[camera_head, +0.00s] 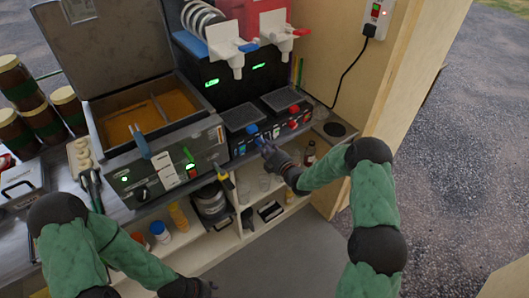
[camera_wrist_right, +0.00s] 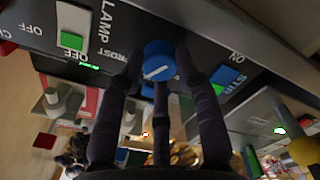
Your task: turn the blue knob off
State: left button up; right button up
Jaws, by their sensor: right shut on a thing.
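The blue knob (camera_wrist_right: 158,60) sits on a dark front panel in the right wrist view, between the lettering FROST and a STIR switch. A white pointer line on it lies slanted. My right gripper (camera_wrist_right: 155,70) is shut on the knob, with dark fingers on either side of it. In the head view my right gripper (camera_head: 266,147) reaches the front panel from the right, and its fingers cover part of it. My left gripper (camera_head: 197,288) is at the bottom edge of the head view, away from the panel; its fingers do not show clearly.
A white LAMP switch (camera_wrist_right: 74,28) and a blue STIR switch (camera_wrist_right: 228,77) flank the knob. A drink machine with a blue tap (camera_head: 249,47) and a red tap (camera_head: 301,32) stands behind. A red knob (camera_head: 294,110) is to the right. Shelves with jars lie below.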

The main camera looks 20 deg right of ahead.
jog(key=n+b, duration=0.3)
jog(key=n, duration=0.3)
jog(key=n+b, duration=0.4)
jog(key=n, duration=0.2)
jog(key=n+b, duration=0.4)
jog(key=n, duration=0.2)
jog(key=shift+s+a+f+n, duration=0.1)
jog(key=shift+a+f+n, duration=0.2)
jog(key=shift+f, duration=0.1)
jog(key=shift+f+n, duration=0.2)
jog(key=shift+n, duration=0.1)
jog(key=o, duration=0.9)
jog(key=shift+o, duration=1.2)
jog(key=shift+r, duration=0.2)
jog(key=shift+d, duration=0.1)
